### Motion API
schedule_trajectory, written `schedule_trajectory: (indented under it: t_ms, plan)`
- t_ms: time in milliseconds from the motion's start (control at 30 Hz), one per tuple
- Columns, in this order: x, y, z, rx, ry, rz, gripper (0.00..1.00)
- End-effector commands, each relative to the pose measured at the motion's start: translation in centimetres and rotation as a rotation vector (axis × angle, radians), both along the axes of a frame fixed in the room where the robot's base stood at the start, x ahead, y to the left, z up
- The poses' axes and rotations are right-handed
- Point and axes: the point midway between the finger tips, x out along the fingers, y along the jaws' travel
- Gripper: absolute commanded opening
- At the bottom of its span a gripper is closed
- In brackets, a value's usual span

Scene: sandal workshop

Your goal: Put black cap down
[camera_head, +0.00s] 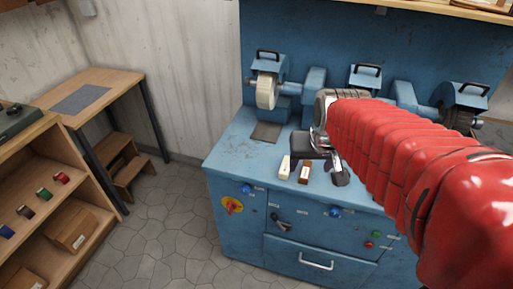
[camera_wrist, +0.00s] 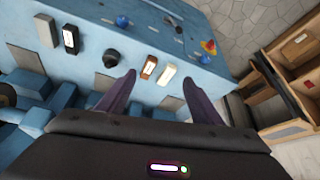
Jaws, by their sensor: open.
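A small rounded black cap (camera_wrist: 111,58) stands on the blue bench top in the wrist view. It is just left of my left fingertip and clear of the space between the fingers. My gripper (camera_wrist: 160,76) is open, with its two dark fingers spread wide and nothing held between them. A brown block (camera_wrist: 149,67) and a white block (camera_wrist: 167,74) with labels show beyond the fingertips. In the head view the white block (camera_head: 284,166) and the brown block (camera_head: 304,172) lie left of my gripper. I cannot clearly make out the cap there.
A black labelled block (camera_wrist: 70,39) and a whitish block (camera_wrist: 45,30) stand farther left on the bench top (camera_head: 233,155). Blue grinding machines (camera_head: 269,80) line the bench back. A wooden shelf (camera_head: 83,178) and a table (camera_head: 105,83) stand left.

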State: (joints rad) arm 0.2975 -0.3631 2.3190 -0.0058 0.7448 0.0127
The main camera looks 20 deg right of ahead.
Motion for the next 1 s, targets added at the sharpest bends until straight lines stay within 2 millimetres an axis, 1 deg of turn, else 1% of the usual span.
schedule_trajectory:
  t_ms: [33, 200, 400, 467, 533, 633, 900, 1000]
  plan:
    - [-0.7, 1.5, 0.6, -0.003, -0.01, 0.033, 0.6]
    - [-3.5, 5.7, 1.5, -0.006, -0.025, 0.13, 0.6]
    - [-7.1, 9.6, 2.1, -0.008, -0.042, 0.24, 0.6]
    - [-7.9, 10.4, 2.1, -0.008, -0.047, 0.266, 0.6]
    - [-8.7, 11.0, 2.1, -0.009, -0.049, 0.288, 0.6]
    - [-9.4, 11.5, 2.0, -0.008, -0.051, 0.305, 0.6]
    - [-9.5, 11.5, 2.0, -0.008, -0.05, 0.308, 0.6]
    - [-9.5, 11.5, 2.0, -0.008, -0.05, 0.308, 0.53]
